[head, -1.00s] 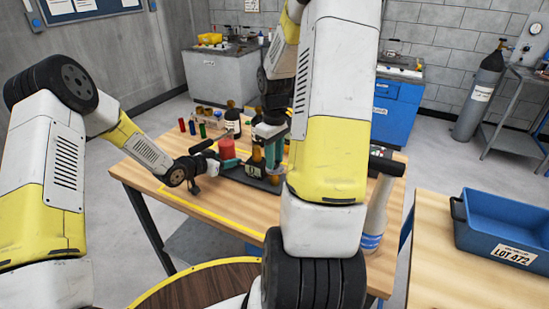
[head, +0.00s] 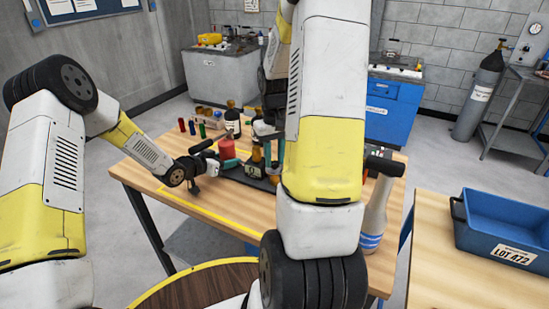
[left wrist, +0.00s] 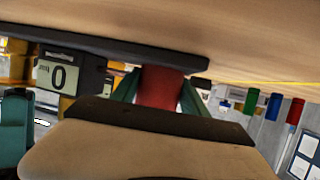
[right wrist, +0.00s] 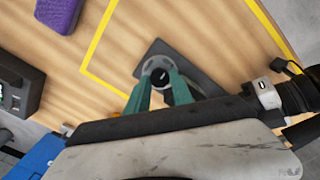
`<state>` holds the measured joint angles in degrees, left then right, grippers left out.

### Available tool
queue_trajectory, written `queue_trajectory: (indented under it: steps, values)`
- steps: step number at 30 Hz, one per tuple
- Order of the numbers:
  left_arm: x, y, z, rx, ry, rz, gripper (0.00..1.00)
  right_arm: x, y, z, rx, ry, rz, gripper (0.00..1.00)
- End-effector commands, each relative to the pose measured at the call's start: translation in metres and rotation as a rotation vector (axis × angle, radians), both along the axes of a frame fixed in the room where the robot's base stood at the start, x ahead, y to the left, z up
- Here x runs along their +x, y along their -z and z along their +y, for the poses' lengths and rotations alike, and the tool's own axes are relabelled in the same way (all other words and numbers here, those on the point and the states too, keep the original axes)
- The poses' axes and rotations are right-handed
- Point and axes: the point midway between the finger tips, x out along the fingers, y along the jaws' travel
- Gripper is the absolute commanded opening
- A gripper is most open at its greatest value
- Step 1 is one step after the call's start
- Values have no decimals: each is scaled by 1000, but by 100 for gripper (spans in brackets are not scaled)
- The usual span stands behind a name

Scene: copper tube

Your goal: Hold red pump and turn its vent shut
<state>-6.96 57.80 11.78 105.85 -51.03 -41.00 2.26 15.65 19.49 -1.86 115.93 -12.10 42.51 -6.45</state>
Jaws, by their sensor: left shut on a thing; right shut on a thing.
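The red pump body (head: 228,150) stands on a dark base on the wooden table in the head view. My left gripper (head: 208,160) is beside it. In the left wrist view its green fingers (left wrist: 160,92) are shut on the red body (left wrist: 160,85) from both sides. In the right wrist view my right gripper (right wrist: 160,88) has its green fingers shut around a round black knob (right wrist: 160,76) with a pale mark. The knob sits on a grey disc above a dark plate. In the head view my right arm hides most of the right gripper.
A small display reading 0 (left wrist: 58,77) stands near the pump. Several coloured cylinders (head: 192,127) and a dark bottle (head: 232,120) stand behind. A blue crate (head: 505,230) sits on another table.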

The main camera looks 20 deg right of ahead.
Motion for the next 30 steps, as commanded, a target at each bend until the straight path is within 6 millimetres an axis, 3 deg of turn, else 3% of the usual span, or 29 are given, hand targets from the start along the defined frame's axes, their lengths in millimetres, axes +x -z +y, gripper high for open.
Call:
queue_trajectory:
  steps: [8,9,12,23,30]
  values:
    - [-2,5,1,7,1,8,0,1,-1,0,0,1,-3,0]
    - [-2,5,1,7,1,8,0,1,-1,0,0,1,-3,33]
    - [-2,5,1,7,1,8,0,1,-1,0,0,1,-3,49]
    - [-2,5,1,7,1,8,0,1,-4,0,0,0,-3,49]
    - [-2,5,1,7,1,8,0,2,-43,0,-2,0,-7,49]
